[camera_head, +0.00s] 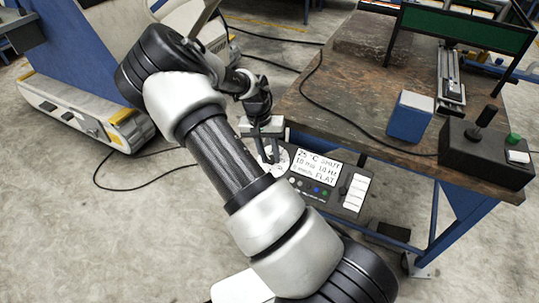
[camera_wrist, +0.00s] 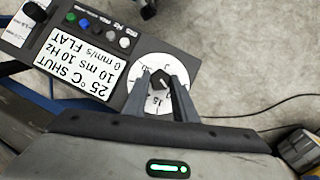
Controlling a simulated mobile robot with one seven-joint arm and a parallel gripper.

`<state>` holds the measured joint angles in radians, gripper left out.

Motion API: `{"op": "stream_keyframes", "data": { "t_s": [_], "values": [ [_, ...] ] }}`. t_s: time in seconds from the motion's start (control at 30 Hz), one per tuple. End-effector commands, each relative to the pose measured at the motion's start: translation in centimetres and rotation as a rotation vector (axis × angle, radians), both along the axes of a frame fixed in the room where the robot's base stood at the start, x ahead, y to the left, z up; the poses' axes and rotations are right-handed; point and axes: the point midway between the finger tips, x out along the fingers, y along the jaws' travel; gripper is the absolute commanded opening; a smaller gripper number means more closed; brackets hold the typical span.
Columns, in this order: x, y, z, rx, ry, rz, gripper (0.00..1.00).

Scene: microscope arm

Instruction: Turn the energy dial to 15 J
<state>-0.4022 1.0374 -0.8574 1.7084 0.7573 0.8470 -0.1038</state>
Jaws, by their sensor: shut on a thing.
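The energy dial is a white disc (camera_wrist: 153,59) with printed numbers and a dark knob (camera_wrist: 160,83) at its centre. In the wrist view my gripper (camera_wrist: 160,76) has one finger on each side of the knob, shut on it. A "15" shows on the disc between the fingers, and a "30" near the left finger. I cannot tell which number the knob points at. In the head view the dial (camera_head: 284,153) is at the left end of a dark control panel (camera_head: 333,192), partly hidden by my gripper (camera_head: 270,162).
The panel's white display (camera_head: 317,168) reads 25 °C, SHUT, 10 ms, 10 Hz, 0 mm/s, FLAT. Several small coloured buttons sit beside it. The panel is at the edge of a brown workbench (camera_head: 345,95). A blue box (camera_head: 408,118) and a black joystick box (camera_head: 480,148) stand on the bench.

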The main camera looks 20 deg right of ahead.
Motion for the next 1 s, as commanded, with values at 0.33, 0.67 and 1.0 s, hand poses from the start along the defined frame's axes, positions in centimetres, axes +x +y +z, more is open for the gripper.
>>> {"op": "stream_keyframes", "data": {
  "t_s": [0.33, 0.67, 1.0],
  "values": [
    [-0.22, -0.29, -0.03, 0.096, -0.121, -0.219, 0.03],
    [-0.47, -0.44, -0.18, 0.188, -0.24, -0.432, 0.03],
    [-0.63, -0.48, -0.1, 0.242, -0.311, -0.558, 0.03]
  ]
}}
